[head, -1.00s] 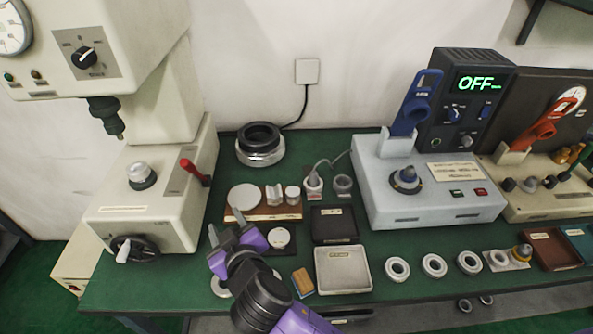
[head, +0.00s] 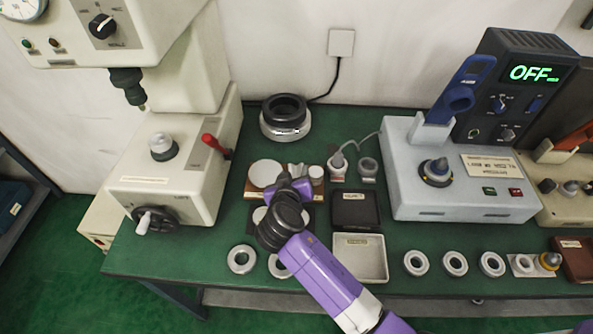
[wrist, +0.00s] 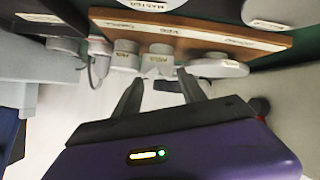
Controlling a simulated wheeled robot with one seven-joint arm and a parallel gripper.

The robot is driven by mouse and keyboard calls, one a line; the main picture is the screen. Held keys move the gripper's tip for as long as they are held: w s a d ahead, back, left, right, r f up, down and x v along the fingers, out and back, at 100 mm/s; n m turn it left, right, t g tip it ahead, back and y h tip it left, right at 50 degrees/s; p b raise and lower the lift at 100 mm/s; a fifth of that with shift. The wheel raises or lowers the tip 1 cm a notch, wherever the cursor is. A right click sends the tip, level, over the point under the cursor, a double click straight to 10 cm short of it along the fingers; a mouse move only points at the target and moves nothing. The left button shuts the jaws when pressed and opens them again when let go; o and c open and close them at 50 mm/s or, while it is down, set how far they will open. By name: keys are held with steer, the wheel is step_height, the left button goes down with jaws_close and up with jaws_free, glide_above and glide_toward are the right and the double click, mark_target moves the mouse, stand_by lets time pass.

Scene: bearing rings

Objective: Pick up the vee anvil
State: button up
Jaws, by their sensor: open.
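The vee anvil, a small pale block, stands in the middle of a wooden rack, partly hidden by my gripper in the head view (head: 297,168). In the wrist view the vee anvil (wrist: 159,62) sits just beyond and between my fingertips. My gripper (wrist: 160,84) is open, its fingers apart with nothing between them. In the head view my gripper (head: 290,176) is over the front of the rack. I cannot tell whether the fingers touch the anvil.
On the rack (wrist: 200,37), a small round anvil (wrist: 125,57) and a wide disc anvil (wrist: 215,68) flank the vee anvil closely. A hardness tester (head: 170,180) stands left, a grey heater unit (head: 455,185) right. A dark tray (head: 355,210) and ring parts lie nearby.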

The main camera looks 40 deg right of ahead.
steer(key=shift+w+d+f, duration=0.3)
steer(key=shift+d, duration=0.05)
jaws_close()
steer(key=shift+r, duration=0.15)
